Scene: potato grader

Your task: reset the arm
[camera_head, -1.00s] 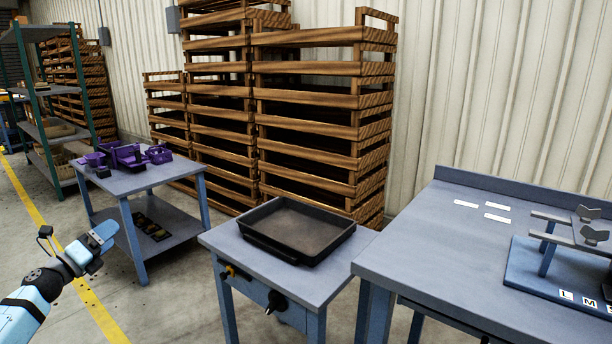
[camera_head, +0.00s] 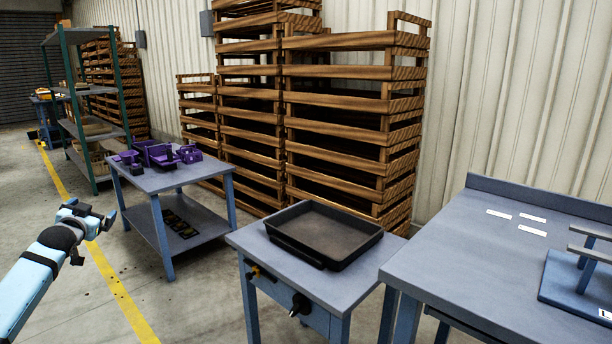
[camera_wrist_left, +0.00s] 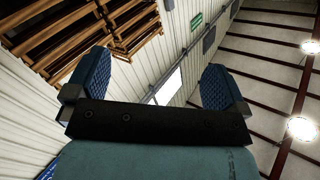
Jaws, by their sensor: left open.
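My left gripper (camera_head: 108,218) is raised over the floor at the left of the head view, in front of the small table with purple bins. It touches nothing there. In the left wrist view its two blue ribbed fingers (camera_wrist_left: 155,88) stand wide apart with nothing between them. That view looks up at the wall and ceiling. My right gripper is not in view.
A black tray (camera_head: 277,225) sits on a small blue-grey table (camera_head: 255,240). A larger workbench (camera_head: 450,262) stands at right. Purple bins (camera_head: 160,154) lie on another table (camera_head: 150,182). Stacked wooden crates (camera_head: 350,97) line the wall.

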